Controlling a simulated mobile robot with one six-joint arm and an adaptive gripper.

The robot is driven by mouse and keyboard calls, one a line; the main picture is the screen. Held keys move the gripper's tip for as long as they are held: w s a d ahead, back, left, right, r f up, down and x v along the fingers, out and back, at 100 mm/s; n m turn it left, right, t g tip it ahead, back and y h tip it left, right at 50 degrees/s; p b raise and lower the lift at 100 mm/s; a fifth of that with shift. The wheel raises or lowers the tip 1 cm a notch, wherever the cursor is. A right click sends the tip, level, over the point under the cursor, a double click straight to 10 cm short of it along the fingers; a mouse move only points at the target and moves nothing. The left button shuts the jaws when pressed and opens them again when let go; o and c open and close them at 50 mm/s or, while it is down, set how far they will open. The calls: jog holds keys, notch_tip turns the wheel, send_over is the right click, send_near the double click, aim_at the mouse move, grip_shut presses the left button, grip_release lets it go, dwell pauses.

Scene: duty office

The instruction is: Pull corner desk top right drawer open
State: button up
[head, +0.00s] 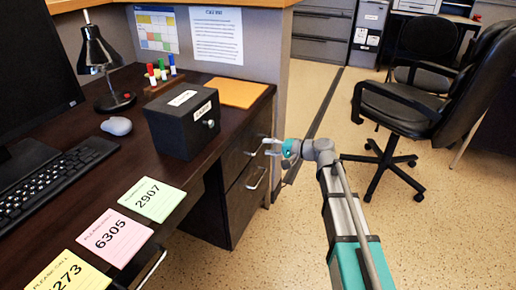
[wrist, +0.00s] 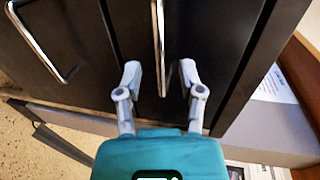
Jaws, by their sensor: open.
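The corner desk (head: 190,85) has a dark pedestal with two drawers on its right end. The top right drawer (head: 238,152) looks flush with the pedestal. Its metal bar handle (wrist: 160,45) stands between the fingers of my gripper (wrist: 160,74) in the wrist view. My gripper is open, one finger on each side of the bar, with gaps visible on both sides. In the head view, my gripper (head: 271,146) is at the top drawer's front and partly hides its handle. The lower drawer (head: 245,200) has a similar handle (wrist: 42,45).
A black box (head: 183,125), an orange envelope (head: 237,92), a lamp (head: 104,70), a keyboard (head: 50,180) and coloured notes (head: 152,199) are on the desk. A black office chair (head: 405,105) stands to the right. Speckled floor (head: 300,215) is clear before the drawers.

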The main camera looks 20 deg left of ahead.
aim_at(261, 145)
jog(key=shift+x, duration=1.7)
grip_shut()
